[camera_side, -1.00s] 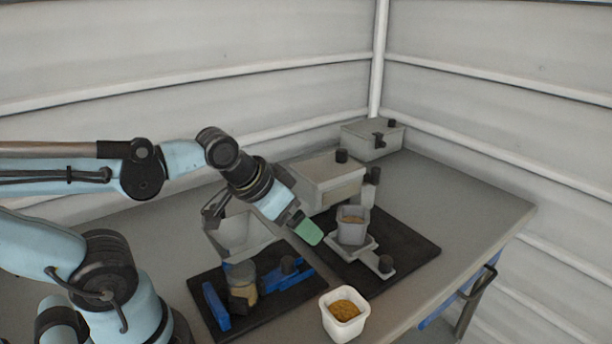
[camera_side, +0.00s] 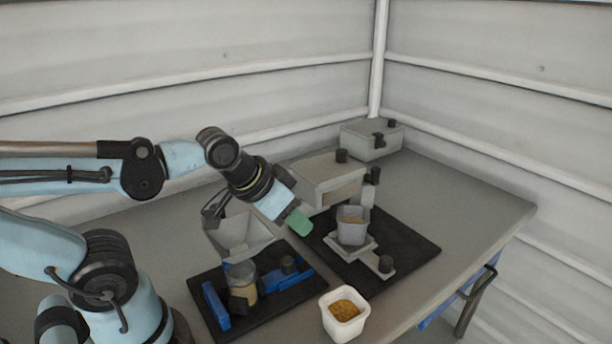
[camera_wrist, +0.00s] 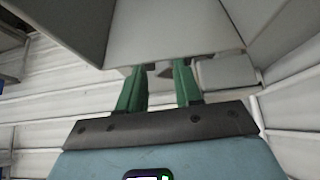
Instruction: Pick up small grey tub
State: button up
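The small grey tub (camera_side: 351,231) stands upright on the small light platform of the right-hand device in the side view, with brown material inside. My gripper (camera_side: 299,223), with green fingers, is in the air to the left of the tub and apart from it. In the wrist view the two green fingers (camera_wrist: 158,75) are apart with nothing held between them. I cannot make out the tub in the wrist view; a large grey body fills its top.
A white tub (camera_side: 343,325) with brown grains stands at the front edge. A grey hopper (camera_side: 240,236) sits over a clear jar (camera_side: 242,283) on a black base with blue parts. A grey housing (camera_side: 328,176) rises behind my gripper. The right side of the table is clear.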

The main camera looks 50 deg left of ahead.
jog(key=w+r+n+g, duration=0.3)
jog(key=w+r+n, duration=0.15)
jog(key=w, duration=0.45)
jog(key=n+g, duration=0.4)
send_over(367, 214)
jog(key=shift+f, duration=0.85)
jog(key=shift+n, duration=0.25)
notch_tip(367, 214, down, 13)
jog(key=shift+a+r, duration=0.1)
jog(key=shift+r, duration=0.1)
jog(key=shift+c, duration=0.3)
grip_shut()
